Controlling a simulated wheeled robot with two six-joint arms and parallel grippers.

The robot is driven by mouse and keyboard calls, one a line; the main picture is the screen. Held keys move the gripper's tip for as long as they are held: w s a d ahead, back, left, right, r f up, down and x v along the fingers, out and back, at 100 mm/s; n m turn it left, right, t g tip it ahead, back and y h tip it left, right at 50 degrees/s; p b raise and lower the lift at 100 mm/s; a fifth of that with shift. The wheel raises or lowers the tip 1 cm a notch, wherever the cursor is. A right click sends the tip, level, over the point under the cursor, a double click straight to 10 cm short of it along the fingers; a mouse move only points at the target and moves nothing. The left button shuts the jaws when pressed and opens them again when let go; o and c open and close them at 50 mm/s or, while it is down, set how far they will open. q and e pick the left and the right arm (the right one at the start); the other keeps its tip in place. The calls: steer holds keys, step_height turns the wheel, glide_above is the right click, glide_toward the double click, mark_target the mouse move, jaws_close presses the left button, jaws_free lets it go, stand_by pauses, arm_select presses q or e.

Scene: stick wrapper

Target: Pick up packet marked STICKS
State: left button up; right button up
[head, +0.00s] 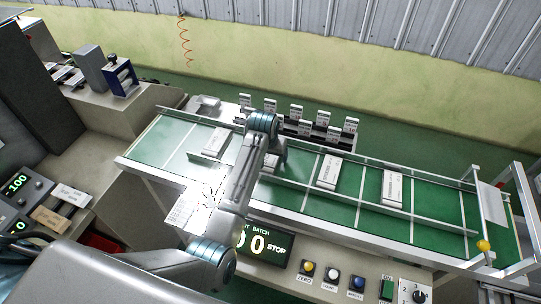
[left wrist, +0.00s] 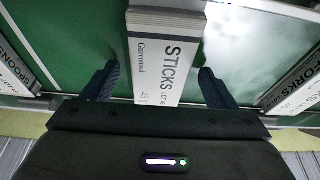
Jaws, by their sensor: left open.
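The packet marked STICKS (left wrist: 162,58) is a pale block with dark lettering in the left wrist view. It lies on the green belt (left wrist: 75,45) between the two dark fingers of my left gripper (left wrist: 157,85). The fingers are open, with a gap on each side of the packet. In the head view my left gripper (head: 275,158) is low over the middle of the conveyor, and my arm hides most of this packet. My right gripper is not in view.
In the left wrist view, a packet reading SPOONS (left wrist: 14,65) lies left and one reading FORKS (left wrist: 296,80) right. The conveyor has rails (head: 345,196) along it. A rack of upright packets (head: 296,113) stands behind. A control panel (head: 330,280) is in front.

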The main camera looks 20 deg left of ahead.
arm_select(q)
steer(key=c, duration=1.1)
